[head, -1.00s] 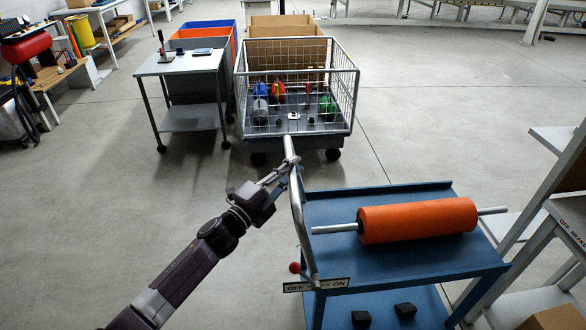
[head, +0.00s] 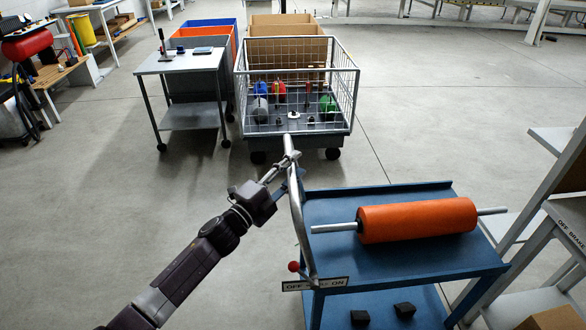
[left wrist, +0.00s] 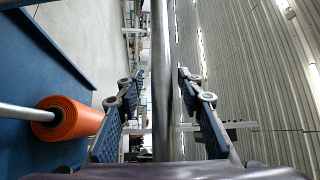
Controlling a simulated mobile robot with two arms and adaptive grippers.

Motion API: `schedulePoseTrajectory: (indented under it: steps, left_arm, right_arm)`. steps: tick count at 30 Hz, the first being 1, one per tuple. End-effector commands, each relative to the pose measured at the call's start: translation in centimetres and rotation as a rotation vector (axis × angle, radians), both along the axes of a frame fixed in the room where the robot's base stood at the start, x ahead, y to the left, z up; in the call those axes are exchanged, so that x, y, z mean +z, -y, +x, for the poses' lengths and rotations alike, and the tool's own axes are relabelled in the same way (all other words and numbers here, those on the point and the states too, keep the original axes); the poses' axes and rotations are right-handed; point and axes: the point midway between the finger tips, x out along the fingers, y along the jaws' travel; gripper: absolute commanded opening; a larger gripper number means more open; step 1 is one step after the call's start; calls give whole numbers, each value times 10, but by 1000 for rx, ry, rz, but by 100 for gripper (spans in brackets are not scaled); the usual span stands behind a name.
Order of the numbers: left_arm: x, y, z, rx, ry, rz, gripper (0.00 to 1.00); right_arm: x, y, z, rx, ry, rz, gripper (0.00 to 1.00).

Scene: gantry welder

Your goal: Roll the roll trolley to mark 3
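The roll trolley (head: 400,262) is blue, with an upper shelf and a lower shelf. An orange roll (head: 415,220) on a grey bar lies across its top. A grey tubular handle (head: 299,225) rises at its left side. My left gripper (head: 291,162) is at the upper part of this handle. In the left wrist view the handle bar (left wrist: 161,80) runs between the two fingers of my left gripper (left wrist: 160,90), with a visible gap on each side. A red-knobbed lever (head: 294,267) sits above an OFF/ON plate (head: 316,285), partly hidden. I see no floor mark 3. My right gripper is out of view.
A wire-mesh cart (head: 297,100) with coloured items stands just beyond the trolley. A small grey table (head: 182,62) is left of it. A grey bench frame (head: 535,215) stands close at the trolley's right. Open floor lies left and at the back right.

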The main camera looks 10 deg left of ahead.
Motion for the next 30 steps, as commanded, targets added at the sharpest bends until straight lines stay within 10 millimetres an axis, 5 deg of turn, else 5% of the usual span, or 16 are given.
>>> schedulePoseTrajectory:
  steps: [8,21,30]
  left_arm:
    - [-4,-11,-19,1,-1,0,34]
    - [-15,-46,-88,0,-2,0,34]
    - [-17,-56,-104,-1,-1,1,34]
  right_arm:
    - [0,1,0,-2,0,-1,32]
    - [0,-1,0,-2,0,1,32]
    - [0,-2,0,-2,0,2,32]
